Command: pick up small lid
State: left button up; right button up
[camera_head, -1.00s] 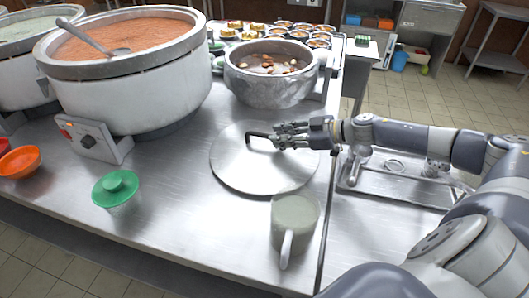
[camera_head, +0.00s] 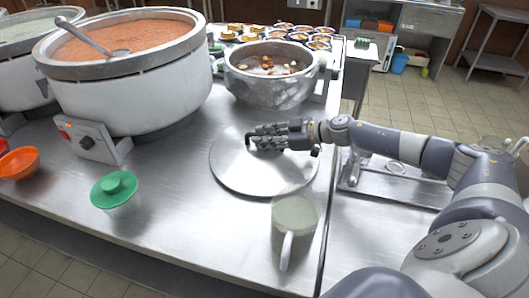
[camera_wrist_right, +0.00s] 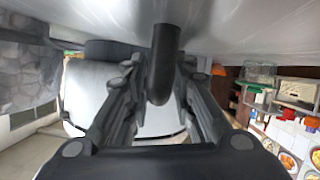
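The small lid (camera_head: 240,172) is a flat round silver metal disc with a black bar handle (camera_head: 249,138). It lies flat on the steel counter in the head view. My right gripper (camera_head: 257,137) reaches over it from the right, low above the disc. In the right wrist view the black handle (camera_wrist_right: 164,65) stands between the two fingers of my right gripper (camera_wrist_right: 163,75). The fingers are apart, one on each side of the handle; whether they touch it is unclear. My left gripper is not in view.
A pot (camera_head: 270,90) stands behind the lid, and a large soup stockpot (camera_head: 150,90) at the left. A pale mug (camera_head: 293,214) stands in front of the lid. A green-lidded cup (camera_head: 114,188) and an orange bowl (camera_head: 20,163) are at the left. A tray (camera_head: 400,187) lies right.

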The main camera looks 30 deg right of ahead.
grip_shut()
jog(key=shift+r, duration=0.1)
